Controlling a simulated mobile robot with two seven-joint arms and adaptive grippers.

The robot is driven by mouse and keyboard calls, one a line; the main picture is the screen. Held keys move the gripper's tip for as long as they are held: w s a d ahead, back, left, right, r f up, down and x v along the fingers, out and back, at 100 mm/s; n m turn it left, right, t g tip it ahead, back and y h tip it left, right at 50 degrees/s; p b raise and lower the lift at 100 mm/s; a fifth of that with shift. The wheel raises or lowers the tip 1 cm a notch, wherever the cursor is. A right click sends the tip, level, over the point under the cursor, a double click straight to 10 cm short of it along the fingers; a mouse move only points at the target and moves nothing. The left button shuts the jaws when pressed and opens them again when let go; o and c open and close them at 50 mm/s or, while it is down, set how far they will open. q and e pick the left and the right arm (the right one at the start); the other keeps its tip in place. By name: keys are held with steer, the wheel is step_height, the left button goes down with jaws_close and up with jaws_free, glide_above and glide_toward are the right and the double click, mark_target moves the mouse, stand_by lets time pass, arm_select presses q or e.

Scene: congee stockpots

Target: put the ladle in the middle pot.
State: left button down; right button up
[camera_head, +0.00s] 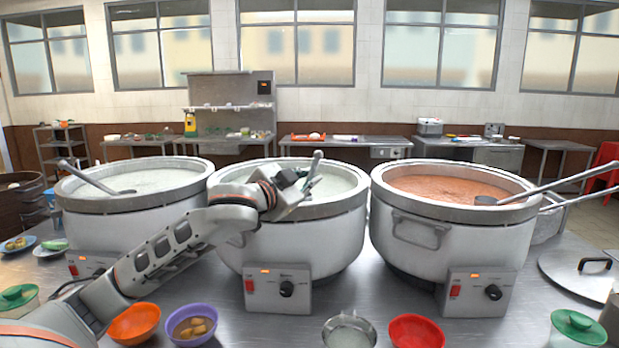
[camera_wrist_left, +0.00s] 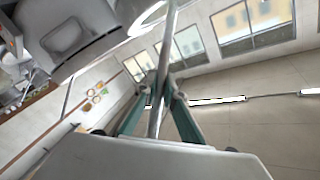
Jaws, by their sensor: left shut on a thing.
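The middle pot (camera_head: 300,250) is a large white stockpot with a grey rim, filled with pale congee. My left gripper (camera_head: 304,181) is over its opening, shut on the metal ladle (camera_head: 317,160). A short length of the ladle's handle sticks up above the fingers in the head view. In the left wrist view the handle (camera_wrist_left: 166,50) runs between the two greenish fingers (camera_wrist_left: 160,105). The ladle's bowl cannot be made out, so I cannot tell whether it touches the congee. My right gripper is not in view.
The left pot (camera_head: 130,228) holds pale congee and another ladle (camera_head: 88,177). The right pot (camera_head: 410,235) holds reddish congee and a ladle (camera_head: 535,187). Orange (camera_head: 134,323), purple (camera_head: 192,325) and red (camera_head: 416,331) bowls stand in front. A lid (camera_head: 580,272) lies at right.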

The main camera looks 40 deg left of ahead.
arm_select(q)
steer(key=shift+f, duration=0.3)
steer(key=c, duration=2)
jaws_free()
steer(key=shift+c, duration=0.2)
steer(key=shift+s, duration=0.1)
steer(key=s, duration=0.7)
steer(key=shift+s+d+r, duration=0.15)
steer(key=shift+s+d, duration=0.2)
steer(key=shift+s, duration=0.05)
